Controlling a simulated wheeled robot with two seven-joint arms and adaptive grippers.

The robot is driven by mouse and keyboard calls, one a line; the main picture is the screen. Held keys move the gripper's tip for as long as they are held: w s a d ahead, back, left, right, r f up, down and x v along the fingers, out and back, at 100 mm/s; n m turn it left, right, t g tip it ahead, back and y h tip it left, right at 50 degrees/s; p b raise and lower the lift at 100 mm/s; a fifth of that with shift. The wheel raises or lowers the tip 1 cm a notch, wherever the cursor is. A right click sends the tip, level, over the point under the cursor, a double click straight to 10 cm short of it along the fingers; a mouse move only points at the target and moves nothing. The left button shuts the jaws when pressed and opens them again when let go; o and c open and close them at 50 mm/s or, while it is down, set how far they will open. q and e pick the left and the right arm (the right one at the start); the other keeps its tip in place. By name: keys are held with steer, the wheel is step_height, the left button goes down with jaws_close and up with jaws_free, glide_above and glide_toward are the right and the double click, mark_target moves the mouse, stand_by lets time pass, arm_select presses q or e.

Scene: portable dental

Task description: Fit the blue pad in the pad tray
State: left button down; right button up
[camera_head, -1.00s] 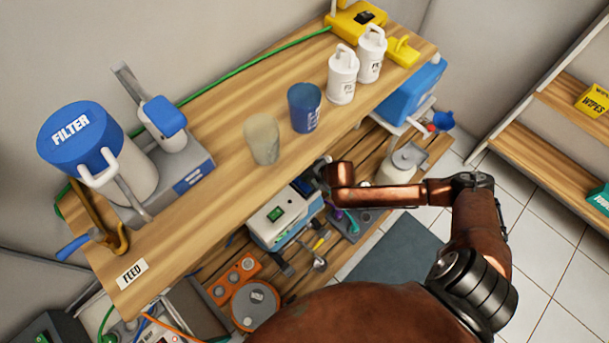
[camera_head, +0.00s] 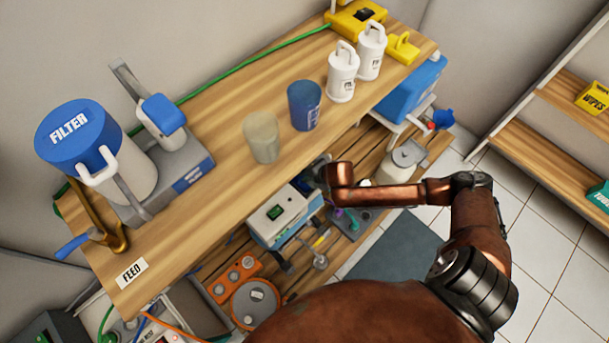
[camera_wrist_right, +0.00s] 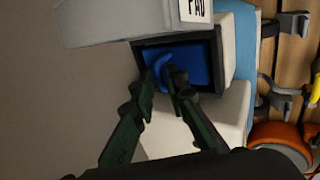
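The blue pad (camera_wrist_right: 190,62) lies within a dark-rimmed recess, the pad tray (camera_wrist_right: 217,66), in the right wrist view. I cannot tell whether it is fully seated. A curved blue grip rises from the pad. My right gripper (camera_wrist_right: 160,76) has its fingers converging on this grip, one on each side, and seems shut on it. A grey slab with a PAD label (camera_wrist_right: 195,8) is at the top of that view. My left gripper is out of view.
Cups, white canisters and a FILTER vessel (camera_head: 80,135) stand on the bench. An orange block (camera_head: 236,278) and loose tools lie on the slatted shelf.

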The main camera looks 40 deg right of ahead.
steer(key=o, duration=0.3)
steer(key=v, duration=1.2)
